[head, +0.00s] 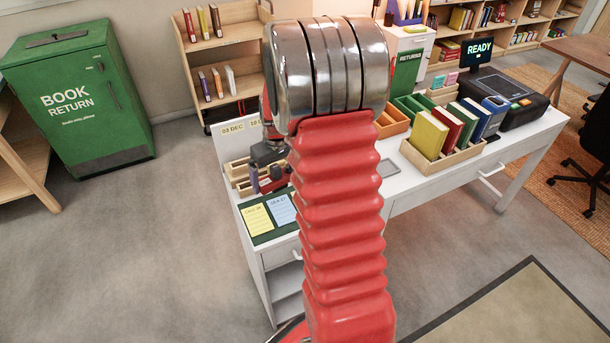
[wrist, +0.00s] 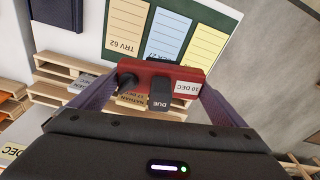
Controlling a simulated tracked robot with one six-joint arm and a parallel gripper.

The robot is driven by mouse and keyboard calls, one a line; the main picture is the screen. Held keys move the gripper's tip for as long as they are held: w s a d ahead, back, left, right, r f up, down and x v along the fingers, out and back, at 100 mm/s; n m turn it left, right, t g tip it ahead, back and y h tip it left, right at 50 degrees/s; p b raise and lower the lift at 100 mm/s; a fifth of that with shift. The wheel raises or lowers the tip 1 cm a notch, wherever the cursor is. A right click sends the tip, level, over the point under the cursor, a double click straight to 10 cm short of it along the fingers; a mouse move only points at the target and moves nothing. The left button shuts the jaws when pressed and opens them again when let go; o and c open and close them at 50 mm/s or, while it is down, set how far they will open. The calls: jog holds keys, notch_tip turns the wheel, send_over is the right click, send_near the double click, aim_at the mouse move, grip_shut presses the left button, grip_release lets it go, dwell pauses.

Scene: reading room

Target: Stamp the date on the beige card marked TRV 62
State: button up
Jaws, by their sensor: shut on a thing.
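In the wrist view, my gripper (wrist: 160,82) is shut on a red stamp (wrist: 184,72) with a black part marked DUE and a white label that appears to read 10 DEC. The beige card (wrist: 125,28) marked TRV 62 lies on a dark green mat (wrist: 222,16), beyond the stamp and to its left. A blue card (wrist: 167,36) and a yellow card (wrist: 207,46) lie beside it. In the head view, my gripper (head: 268,172) holds the stamp above the desk's left end, near the wooden racks. My arm hides the beige card there.
The white desk (head: 420,190) carries a wooden tray of books (head: 440,157), a black machine (head: 505,95) and a READY screen (head: 479,50). Wooden racks (wrist: 62,72) stand close to the gripper. A green book return bin (head: 75,100) stands left, with open floor between.

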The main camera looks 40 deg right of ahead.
jog(key=s+d+f, duration=0.1)
jog(key=s+d, duration=0.3)
jog(key=d, duration=0.3)
jog(key=shift+s+d+f+m, duration=0.15)
jog(key=shift+s+d+m, duration=0.15)
jog(key=shift+f, duration=0.1)
jog(key=shift+f, duration=2.95)
jog(key=shift+f, duration=0.45)
jog(key=shift+r, duration=0.1)
notch_tip(320, 180, up, 7)
dwell(0.7)
dwell(0.8)
